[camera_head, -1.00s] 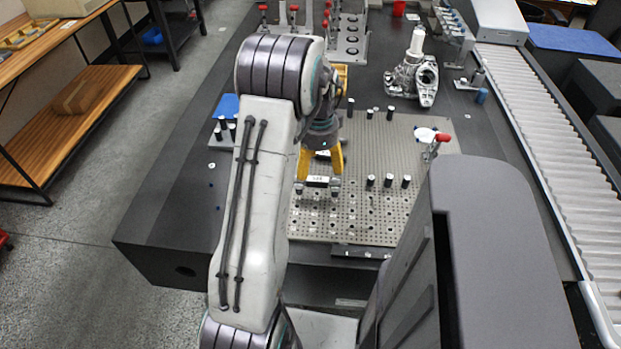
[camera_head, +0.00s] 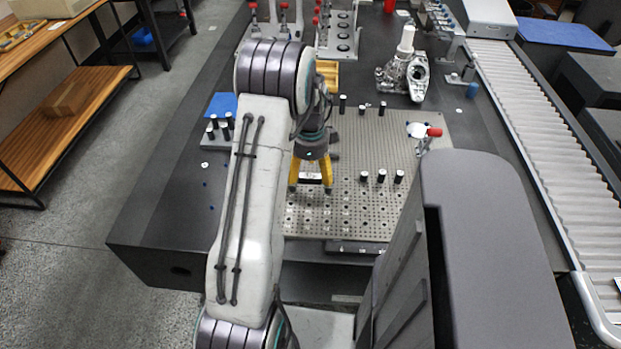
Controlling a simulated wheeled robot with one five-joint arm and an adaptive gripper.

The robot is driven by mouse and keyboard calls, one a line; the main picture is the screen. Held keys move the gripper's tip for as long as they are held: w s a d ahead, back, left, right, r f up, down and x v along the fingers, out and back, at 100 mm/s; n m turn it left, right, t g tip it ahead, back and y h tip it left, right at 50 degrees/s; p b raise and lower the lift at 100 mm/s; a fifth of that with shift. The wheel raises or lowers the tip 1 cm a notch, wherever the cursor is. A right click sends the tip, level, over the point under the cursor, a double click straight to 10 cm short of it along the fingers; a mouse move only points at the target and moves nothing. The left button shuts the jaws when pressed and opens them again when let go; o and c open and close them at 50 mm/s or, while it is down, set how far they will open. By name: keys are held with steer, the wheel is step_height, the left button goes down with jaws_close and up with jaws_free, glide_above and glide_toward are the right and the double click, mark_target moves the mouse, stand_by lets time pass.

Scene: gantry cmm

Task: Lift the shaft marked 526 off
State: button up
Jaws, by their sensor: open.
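My gripper (camera_head: 311,187) points down over the near left part of the perforated plate (camera_head: 385,215). Its two yellow fingers are apart. Between them shows a small shaft with a pale label (camera_head: 311,176); the label is too small to read here, so I cannot tell if it is the one marked 526. The fingers hide the shaft's ends. I cannot tell whether they touch it.
Several dark pegs with pale tops (camera_head: 382,176) stand right of my gripper. A red-handled clamp (camera_head: 430,138) stands at the plate's right. A metal casting (camera_head: 407,75) stands behind. A roller conveyor (camera_head: 540,150) runs along the right.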

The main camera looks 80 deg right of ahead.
mark_target(310, 178)
steer(key=shift+d+f, duration=0.1)
steer(key=shift+f, duration=1.45)
steer(key=shift+c, duration=0.4)
steer(key=c, duration=1.2)
steer(key=shift+c, duration=0.5)
steer(key=shift+r, duration=0.15)
